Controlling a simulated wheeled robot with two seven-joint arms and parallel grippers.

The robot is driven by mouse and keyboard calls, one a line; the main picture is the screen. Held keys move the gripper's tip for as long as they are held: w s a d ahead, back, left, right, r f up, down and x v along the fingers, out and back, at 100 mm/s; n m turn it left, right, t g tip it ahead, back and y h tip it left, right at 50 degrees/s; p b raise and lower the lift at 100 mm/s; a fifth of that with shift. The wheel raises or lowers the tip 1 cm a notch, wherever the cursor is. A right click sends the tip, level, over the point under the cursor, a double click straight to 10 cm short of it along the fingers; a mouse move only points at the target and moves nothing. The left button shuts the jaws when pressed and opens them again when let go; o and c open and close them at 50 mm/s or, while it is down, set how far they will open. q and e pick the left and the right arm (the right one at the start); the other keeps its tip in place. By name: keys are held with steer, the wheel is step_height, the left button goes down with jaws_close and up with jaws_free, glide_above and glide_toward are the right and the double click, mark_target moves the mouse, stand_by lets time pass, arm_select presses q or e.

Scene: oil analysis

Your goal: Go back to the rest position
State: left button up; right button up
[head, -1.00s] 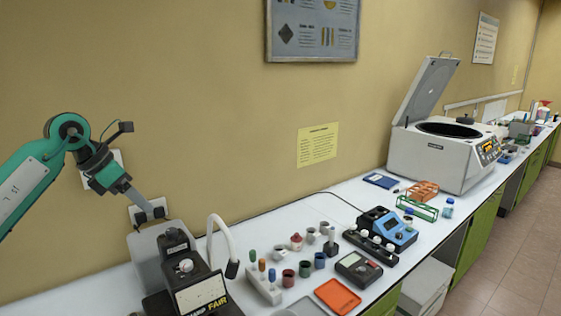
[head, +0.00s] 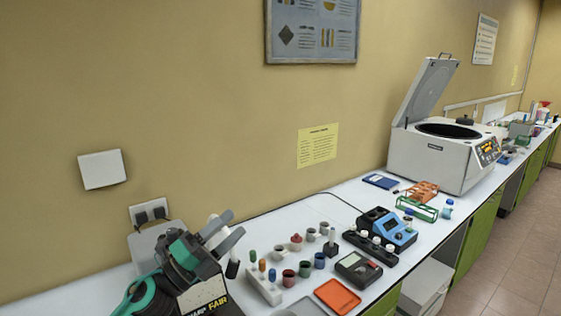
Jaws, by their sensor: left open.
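My left gripper (head: 229,231) shows low at the left in the head view. Its two grey fingers are spread apart and point up and to the right, with nothing between them. It is in front of the black and white instrument (head: 205,298) marked FAIR and hides much of it. My green and black wrist shows at the bottom left. My right gripper is not in view.
The white bench (head: 310,212) holds a rack with colored tubes (head: 263,284), several small jars, an orange tray (head: 337,297), a blue device (head: 388,228) and an open-lidded centrifuge (head: 437,158). A white wall plate (head: 102,169) and an outlet (head: 149,213) are on the wall.

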arm_select(q)
steer(key=s+a+f+n+y, duration=0.35)
steer(key=f+n+y, duration=0.25)
steer(key=f+n, duration=0.2)
steer(key=s+a+f+n+t+y, duration=0.15)
steer(key=a+f+n+y, duration=0.25)
steer(key=f+n+y, duration=0.4)
steer(key=s+a+f+n+y, duration=0.4)
steer(key=f+n+y, duration=0.1)
steer(key=f+n, duration=0.35)
steer(key=s+f+n+g, duration=0.3)
steer(key=s+f+g, duration=0.35)
steer(key=s, duration=0.55)
steer(key=s+f+n+g, duration=0.2)
steer(key=s+f+g, duration=0.3)
steer(key=s+f, duration=0.5)
steer(key=s+f+g+b, duration=0.25)
steer(key=f+b, duration=0.35)
steer(key=f, duration=2.8)
steer(key=s+a+f+b, duration=0.2)
steer(key=s+f, duration=0.7)
steer(key=f, duration=0.2)
steer(key=s+a+f+b, duration=0.2)
steer(key=s+f, duration=0.8)
steer(key=f, duration=0.2)
steer(key=shift+s+f, duration=0.15)
